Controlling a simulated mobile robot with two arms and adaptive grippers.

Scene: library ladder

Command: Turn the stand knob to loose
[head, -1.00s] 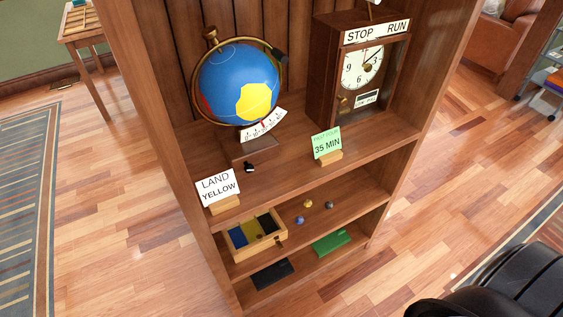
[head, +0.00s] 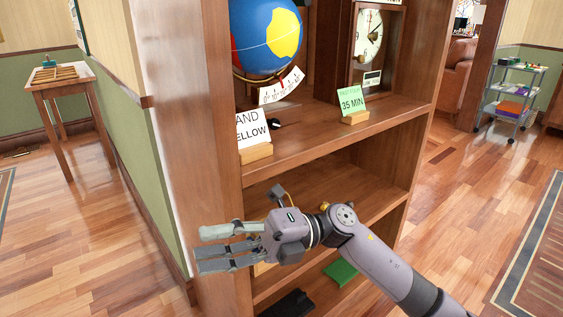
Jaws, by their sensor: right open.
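The stand knob (head: 275,124) is a small black knob at the front of the globe's stand, just behind the white card on the upper shelf. Its marking cannot be read at this size. The blue and yellow globe (head: 262,38) stands above it, cut by the top edge, with a white tilt scale (head: 282,86) below it. My right gripper (head: 203,249) is open and empty, pointing left in front of the bookcase's left side. It is below and left of the knob, well apart from it. My left gripper is not in view.
A white card (head: 252,136), partly cut off by the left upright, and a green "35 MIN" card (head: 352,104) stand on the upper shelf (head: 320,140). A clock (head: 368,38) is at its right. My right arm hides much of the lower shelves.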

